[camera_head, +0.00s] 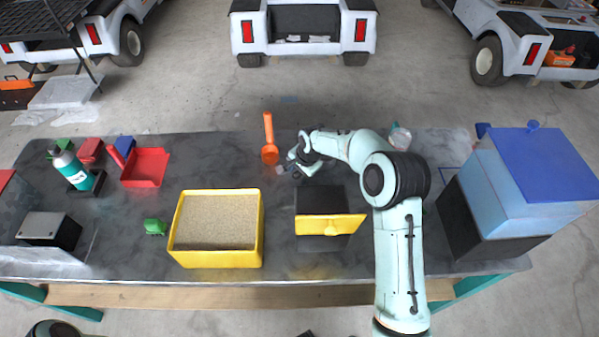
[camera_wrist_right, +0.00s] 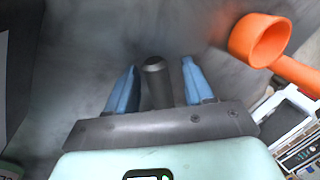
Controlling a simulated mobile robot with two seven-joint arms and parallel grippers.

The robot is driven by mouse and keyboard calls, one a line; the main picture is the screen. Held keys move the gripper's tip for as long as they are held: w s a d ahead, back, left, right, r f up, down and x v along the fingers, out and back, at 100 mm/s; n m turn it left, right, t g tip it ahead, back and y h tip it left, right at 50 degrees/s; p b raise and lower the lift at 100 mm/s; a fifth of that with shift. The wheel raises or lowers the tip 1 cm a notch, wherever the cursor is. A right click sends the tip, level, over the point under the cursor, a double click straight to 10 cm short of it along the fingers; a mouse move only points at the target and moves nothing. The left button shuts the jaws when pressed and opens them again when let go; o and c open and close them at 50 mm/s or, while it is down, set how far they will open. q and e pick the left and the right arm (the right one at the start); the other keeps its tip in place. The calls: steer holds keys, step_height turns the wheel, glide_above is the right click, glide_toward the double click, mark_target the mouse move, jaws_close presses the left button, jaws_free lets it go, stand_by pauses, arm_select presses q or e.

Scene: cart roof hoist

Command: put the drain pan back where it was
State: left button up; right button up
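A red open pan (camera_head: 145,168) lies at the left of the dark bench; I cannot tell for sure that it is the drain pan. My right gripper (camera_head: 283,169) is low over the middle of the bench, beside an orange scoop (camera_head: 269,152) and behind a black bin with a yellow front (camera_head: 330,224). In the right wrist view its blue fingers (camera_wrist_right: 158,85) are spread, with a short dark round-ended post (camera_wrist_right: 154,82) between them. Gaps show on both sides of the post. The orange scoop is up and right there (camera_wrist_right: 262,42). My left gripper does not show.
A yellow tray of sand-coloured grains (camera_head: 260,235) stands left of the black bin. A teal bottle (camera_head: 72,168) and a small green item (camera_head: 155,226) are on the left. A large blue box (camera_head: 505,185) blocks the right end. Carts stand behind the bench.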

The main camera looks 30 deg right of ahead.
steer(key=shift+s, duration=0.1)
steer(key=v, duration=1.2)
steer(key=shift+r, duration=0.2)
steer(key=shift+w, duration=0.2)
